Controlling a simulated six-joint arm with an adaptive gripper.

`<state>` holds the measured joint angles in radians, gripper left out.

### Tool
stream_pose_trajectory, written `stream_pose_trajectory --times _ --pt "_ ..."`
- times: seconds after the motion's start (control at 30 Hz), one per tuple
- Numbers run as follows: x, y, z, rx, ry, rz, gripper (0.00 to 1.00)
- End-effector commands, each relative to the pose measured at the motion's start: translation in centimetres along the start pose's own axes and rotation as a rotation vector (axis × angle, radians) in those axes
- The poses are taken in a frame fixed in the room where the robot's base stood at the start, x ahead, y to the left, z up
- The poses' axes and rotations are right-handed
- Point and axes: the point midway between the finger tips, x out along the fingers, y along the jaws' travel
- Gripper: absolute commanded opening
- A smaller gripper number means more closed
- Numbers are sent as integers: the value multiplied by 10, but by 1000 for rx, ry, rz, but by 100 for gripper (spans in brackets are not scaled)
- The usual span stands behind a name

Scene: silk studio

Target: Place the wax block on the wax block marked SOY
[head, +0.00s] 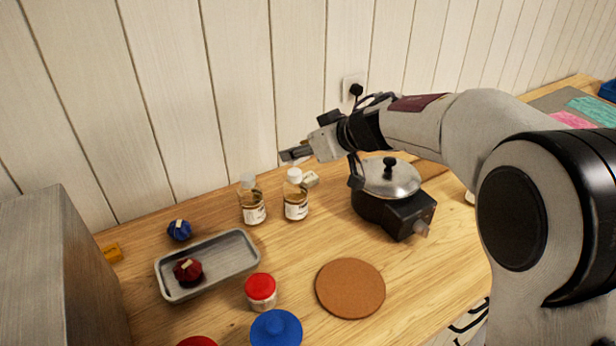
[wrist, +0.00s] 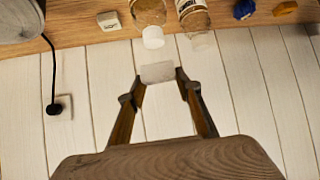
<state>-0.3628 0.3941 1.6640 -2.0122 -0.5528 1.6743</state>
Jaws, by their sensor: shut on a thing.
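My gripper (head: 297,153) is up in front of the wall, above the back of the table. In the wrist view my gripper (wrist: 159,80) is shut on a pale wax block (wrist: 157,72), held between the fingertips. I cannot make out the held block clearly in the head view. Another pale wax block (head: 311,179) sits on the table behind the right bottle, partly hidden. In the wrist view this block (wrist: 109,20) shows dark marking, too small to read for certain. The held block is apart from it, to its right in the wrist view.
Two amber bottles (head: 252,203) (head: 296,198) stand close by the table block. A lidded pot (head: 388,195) stands to the right. A metal tray (head: 237,238), blue bundle (head: 180,230), orange block (head: 112,252), red-lidded jar (head: 261,290) and cork mat (head: 350,288) are also on the table.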

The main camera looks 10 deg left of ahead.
Motion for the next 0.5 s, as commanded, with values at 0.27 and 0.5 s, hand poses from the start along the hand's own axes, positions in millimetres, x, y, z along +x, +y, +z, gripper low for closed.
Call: stream_pose_trajectory --times 0.27,0.5 --pt "28 45 -20 45 8 69 11" --pt "45 74 -32 80 20 118 11"
